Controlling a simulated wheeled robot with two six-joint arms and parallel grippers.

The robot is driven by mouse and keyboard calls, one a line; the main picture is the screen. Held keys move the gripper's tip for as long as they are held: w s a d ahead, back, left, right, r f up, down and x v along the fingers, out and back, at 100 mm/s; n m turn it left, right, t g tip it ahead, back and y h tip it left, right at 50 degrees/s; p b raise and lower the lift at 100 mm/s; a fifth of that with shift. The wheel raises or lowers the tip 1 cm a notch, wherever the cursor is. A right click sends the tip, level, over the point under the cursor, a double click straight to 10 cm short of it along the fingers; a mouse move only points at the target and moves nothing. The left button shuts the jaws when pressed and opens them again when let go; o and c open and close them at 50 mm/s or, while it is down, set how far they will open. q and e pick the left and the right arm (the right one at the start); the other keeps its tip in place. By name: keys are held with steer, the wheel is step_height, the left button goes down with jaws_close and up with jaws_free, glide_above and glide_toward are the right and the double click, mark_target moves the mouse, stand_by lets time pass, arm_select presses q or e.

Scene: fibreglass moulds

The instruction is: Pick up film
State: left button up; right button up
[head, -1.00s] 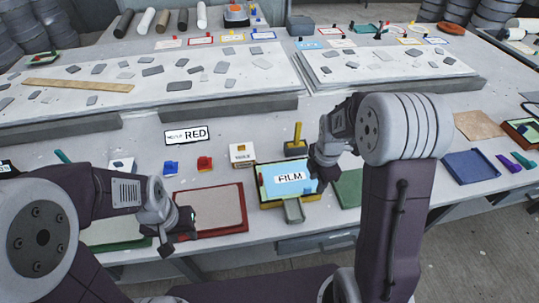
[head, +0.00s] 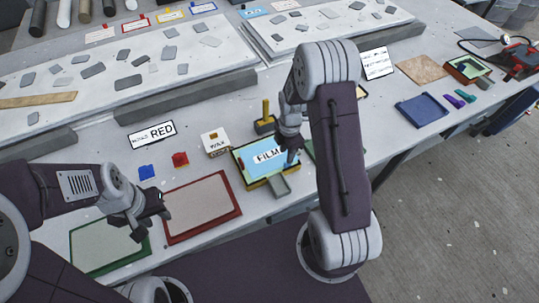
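The film (head: 250,160) is a light blue sheet with a white FILM label, lying in a yellow-edged tray (head: 257,186) near the table's front edge. My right gripper (head: 293,158) points down at the film's right end, close over it or touching it; I cannot tell which. Its fingers are small and dark, and whether they are shut on the film is not clear. My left gripper (head: 150,222) is open and empty, above the table between the green-framed board (head: 146,247) and the red-framed board (head: 233,213).
A WAX box (head: 216,144), a red block (head: 180,159) and a blue block (head: 146,172) stand left of the film. A yellow-handled tool (head: 265,122) stands behind it. A blue tray (head: 425,110) lies to the right. A RED sign (head: 152,134) stands farther back.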

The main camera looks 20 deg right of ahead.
steer(key=f, duration=0.1)
steer(key=f+p, duration=0.1)
steer(key=f, duration=0.2)
steer(key=shift+s+d+f, duration=0.25)
steer(key=shift+f, duration=0.15)
steer(key=shift+w+f, duration=0.15)
steer(key=shift+w, duration=0.05)
steer(key=shift+s, duration=0.15)
jaws_close()
steer(key=shift+r, duration=0.55)
step_height(320, 180, up, 3)
steer(key=shift+b, duration=0.45)
steer(key=s+d+r+b, duration=0.1)
steer(key=s+d+r, duration=0.2)
steer(key=d+r, duration=0.4)
steer(key=shift+s+d+b, duration=0.4)
steer(key=shift+d, duration=1.7)
